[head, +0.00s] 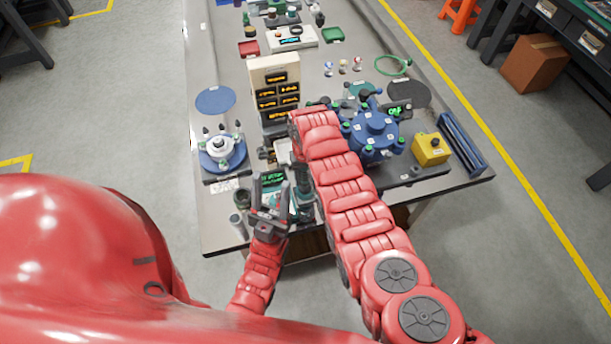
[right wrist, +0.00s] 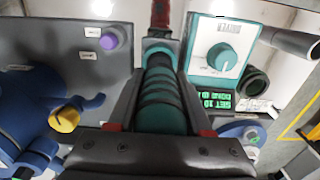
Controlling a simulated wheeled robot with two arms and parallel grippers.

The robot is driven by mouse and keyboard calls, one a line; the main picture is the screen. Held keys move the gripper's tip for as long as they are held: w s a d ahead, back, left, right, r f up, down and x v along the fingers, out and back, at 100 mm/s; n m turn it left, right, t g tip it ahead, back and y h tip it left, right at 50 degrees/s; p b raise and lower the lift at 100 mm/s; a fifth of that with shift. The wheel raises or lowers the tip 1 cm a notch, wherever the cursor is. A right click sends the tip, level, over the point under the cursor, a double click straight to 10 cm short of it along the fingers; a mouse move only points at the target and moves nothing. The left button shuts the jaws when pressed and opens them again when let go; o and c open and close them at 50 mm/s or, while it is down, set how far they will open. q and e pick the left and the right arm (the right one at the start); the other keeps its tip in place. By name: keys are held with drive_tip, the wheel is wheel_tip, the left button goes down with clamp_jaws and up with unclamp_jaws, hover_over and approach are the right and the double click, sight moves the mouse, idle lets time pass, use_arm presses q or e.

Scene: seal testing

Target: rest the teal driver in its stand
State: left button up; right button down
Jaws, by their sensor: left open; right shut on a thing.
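The teal driver (right wrist: 162,98) is a ribbed teal cylinder with a dark collar. In the right wrist view it lies between the fingers of my right gripper (right wrist: 163,122), which is shut on it. In the head view my right arm hides much of that gripper. A dark green open cup (right wrist: 257,80), which looks like the driver's stand, is beside the teal control box (right wrist: 222,48); its inside looks empty. The cup also shows in the head view (head: 241,198), left of my left gripper (head: 271,187). My left gripper is open and empty, its fingers pointing up the picture over the control box.
A grey cylinder (head: 237,223) stands near the cup at the table's front left. A blue fixture (head: 375,132) with green-tipped knobs and a yellow box (head: 431,149) are to the right. A white flanged part on a blue disc (head: 220,150) sits left. A label rack (head: 275,95) stands behind.

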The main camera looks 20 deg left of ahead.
drive_tip(key=shift+f+b, duration=0.7)
idle(1.0)
drive_tip(key=shift+c, duration=1.2)
unclamp_jaws()
wheel_tip(320, 180, up, 8)
drive_tip(key=p, duration=0.5)
drive_tip(key=shift+r+p, duration=0.4)
drive_tip(key=shift+r, duration=0.2)
drive_tip(key=shift+f, duration=0.1)
drive_tip(key=shift+s, duration=0.1)
